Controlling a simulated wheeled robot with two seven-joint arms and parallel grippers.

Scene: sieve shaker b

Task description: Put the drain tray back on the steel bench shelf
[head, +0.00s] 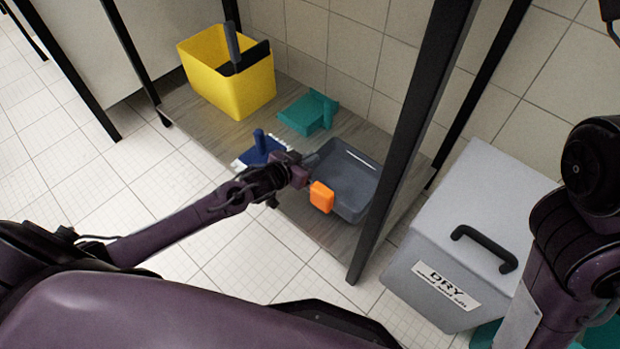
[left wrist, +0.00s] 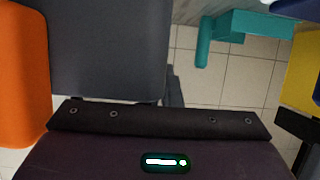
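The drain tray, a dark grey shallow rectangular tray (head: 352,185), is at the right end of the steel bench's low shelf (head: 200,120). It looks level, on or just above the shelf; I cannot tell which. An orange block (head: 321,196) is at its near left side. My left gripper (head: 306,166) is at the tray's left edge, beside the orange block. In the left wrist view the tray (left wrist: 105,45) fills the upper left, with the orange block (left wrist: 22,75) left of it. One finger shows beside the tray; the grip itself is hidden. My right gripper is out of view.
On the shelf stand a yellow bucket (head: 215,85), a teal dustpan-like item (head: 308,115) and a blue brush (head: 262,150). A dark bench leg (head: 412,140) rises in front of the tray's right side. A grey box labelled DRY (head: 470,220) stands on the floor to the right.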

